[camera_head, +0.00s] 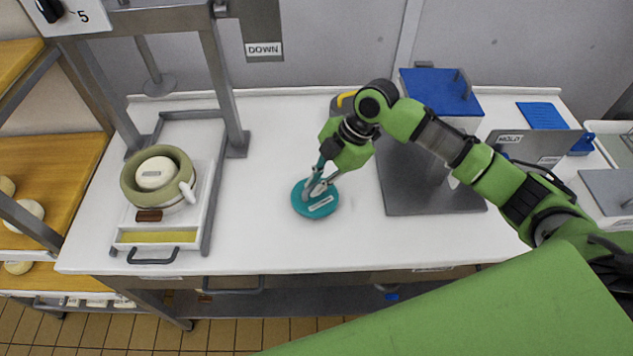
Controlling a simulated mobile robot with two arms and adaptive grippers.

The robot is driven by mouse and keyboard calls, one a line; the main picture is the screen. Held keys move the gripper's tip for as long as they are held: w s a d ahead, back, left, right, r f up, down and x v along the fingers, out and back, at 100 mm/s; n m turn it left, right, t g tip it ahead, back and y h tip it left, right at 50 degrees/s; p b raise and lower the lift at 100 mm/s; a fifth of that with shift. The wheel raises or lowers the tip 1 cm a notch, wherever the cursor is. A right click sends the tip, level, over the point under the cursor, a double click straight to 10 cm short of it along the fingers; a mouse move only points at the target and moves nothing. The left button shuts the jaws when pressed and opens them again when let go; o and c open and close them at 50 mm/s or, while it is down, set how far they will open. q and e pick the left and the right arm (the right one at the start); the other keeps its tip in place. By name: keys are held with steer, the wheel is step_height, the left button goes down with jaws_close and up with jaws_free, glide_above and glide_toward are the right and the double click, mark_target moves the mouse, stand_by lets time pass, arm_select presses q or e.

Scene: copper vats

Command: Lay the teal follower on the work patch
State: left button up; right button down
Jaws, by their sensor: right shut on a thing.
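The teal follower (321,209) is a round disc with a pale label, at the middle of the white worktop. My right gripper (317,188) reaches down from its green arm and is shut on the follower's upper part. The follower looks to be at or very close to the worktop; I cannot tell whether it touches. No marked outline of the work patch shows; the white worktop (270,150) around the disc is bare. My left gripper is not in view.
At left, a press frame (222,85) holds an olive-rimmed mould (130,180) on a tray. A blue mat (542,116) lies further right. Worktop left of the follower is free.

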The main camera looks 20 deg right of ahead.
steer(key=shift+f, duration=0.8)
stand_by(0.4)
steer(key=c, duration=2.1)
jaws_free()
steer(key=shift+r, duration=0.15)
step_height(320, 180, up, 7)
steer(key=p, duration=0.6)
steer(key=shift+p, duration=0.35)
